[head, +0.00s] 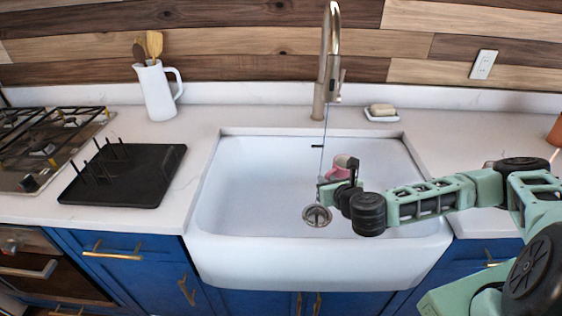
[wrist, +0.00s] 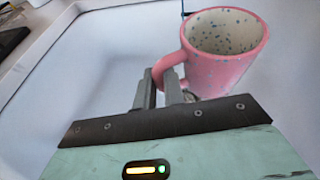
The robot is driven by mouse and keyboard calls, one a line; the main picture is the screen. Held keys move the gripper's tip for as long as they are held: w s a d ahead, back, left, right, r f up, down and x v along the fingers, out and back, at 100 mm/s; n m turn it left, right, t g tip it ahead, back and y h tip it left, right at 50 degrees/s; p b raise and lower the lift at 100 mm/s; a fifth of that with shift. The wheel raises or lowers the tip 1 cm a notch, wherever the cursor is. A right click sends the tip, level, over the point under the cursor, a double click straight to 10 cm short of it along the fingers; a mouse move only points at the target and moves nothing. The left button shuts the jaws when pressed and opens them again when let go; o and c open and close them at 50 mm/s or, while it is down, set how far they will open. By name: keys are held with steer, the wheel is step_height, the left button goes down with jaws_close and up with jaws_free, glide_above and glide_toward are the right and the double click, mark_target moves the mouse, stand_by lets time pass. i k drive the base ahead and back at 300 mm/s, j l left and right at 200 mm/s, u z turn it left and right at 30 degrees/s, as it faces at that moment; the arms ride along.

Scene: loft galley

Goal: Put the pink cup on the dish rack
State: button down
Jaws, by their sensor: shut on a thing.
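The pink cup (wrist: 219,62) has a pale, blue-speckled inside and stands mouth up in the wrist view. My gripper (wrist: 165,88) is shut on its handle side, at the cup's left. In the head view the cup (head: 338,167) shows small over the white sink (head: 245,180), partly hidden by my gripper (head: 335,184). I cannot tell how high above the sink floor it is. The black dish rack (head: 150,180) with upright pegs lies on the counter left of the sink, and holds nothing.
A tap (head: 328,60) stands behind the sink, with a thin stream below it near the cup. A white jug with utensils (head: 157,92) stands behind the rack, and a gas hob (head: 40,145) is at far left. A soap dish (head: 381,114) sits behind the sink.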

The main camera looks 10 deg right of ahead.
mark_target(140, 174)
steer(key=i+j+z, duration=0.1)
steer(key=j+z, duration=0.2)
steer(key=j, duration=0.55)
steer(key=j+z, duration=0.3)
steer(key=j, duration=0.6)
